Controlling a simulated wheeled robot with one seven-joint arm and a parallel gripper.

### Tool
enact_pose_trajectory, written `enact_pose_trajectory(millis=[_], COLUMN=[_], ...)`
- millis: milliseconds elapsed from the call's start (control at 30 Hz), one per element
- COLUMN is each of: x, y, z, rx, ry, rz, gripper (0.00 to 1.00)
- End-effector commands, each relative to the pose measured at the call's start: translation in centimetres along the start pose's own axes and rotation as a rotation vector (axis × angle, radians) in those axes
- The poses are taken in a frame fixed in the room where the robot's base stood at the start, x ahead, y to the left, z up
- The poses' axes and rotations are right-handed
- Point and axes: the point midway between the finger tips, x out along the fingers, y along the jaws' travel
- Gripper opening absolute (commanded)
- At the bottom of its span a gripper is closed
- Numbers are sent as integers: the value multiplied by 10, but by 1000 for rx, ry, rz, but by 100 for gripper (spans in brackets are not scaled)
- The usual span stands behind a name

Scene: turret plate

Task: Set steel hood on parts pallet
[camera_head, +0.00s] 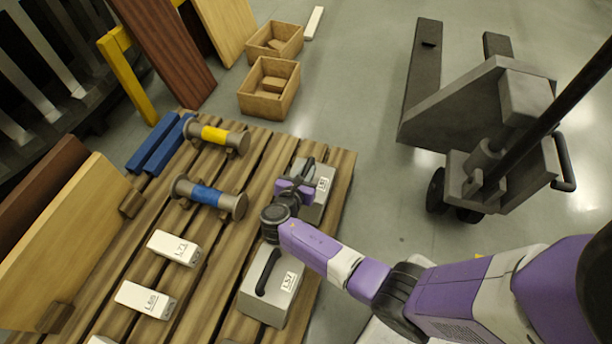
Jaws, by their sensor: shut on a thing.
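A grey steel hood (320,200) with a dark top handle and a white label is at the right edge of the slatted wooden parts pallet (232,262). My gripper (299,183) is over this hood, shut on its handle. The gripper and wrist hide part of the hood's near and left sides. I cannot tell whether its underside touches the slats. A second grey hood (262,306) with a dark handle and a label stands nearer on the pallet, below my wrist.
Boards (62,245) stand at left. Wooden crates (269,88) are behind. A pallet jack (490,120) stands at right on open floor.

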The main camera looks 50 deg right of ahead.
Motion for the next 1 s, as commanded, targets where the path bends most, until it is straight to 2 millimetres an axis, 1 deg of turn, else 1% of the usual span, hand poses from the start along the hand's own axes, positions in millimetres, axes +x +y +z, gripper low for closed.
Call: enact_pose_trajectory(millis=[67, 300, 333, 400, 433, 767, 867, 1000], x=[4, 3, 3, 3, 3, 2, -6, -29], y=[2, 1, 0, 0, 0, 0, 1, 1], z=[-6, -5, -8, -8, -8, -8, -7, -5], rx=[1, 1, 0, 0, 0, 0, -1, -2], ry=[-5, -4, 0, 0, 0, 0, 1, 1], rz=[2, 2, 1, 1, 1, 1, 3, 5], gripper=[0, 0, 24, 38, 42, 42, 42, 42])
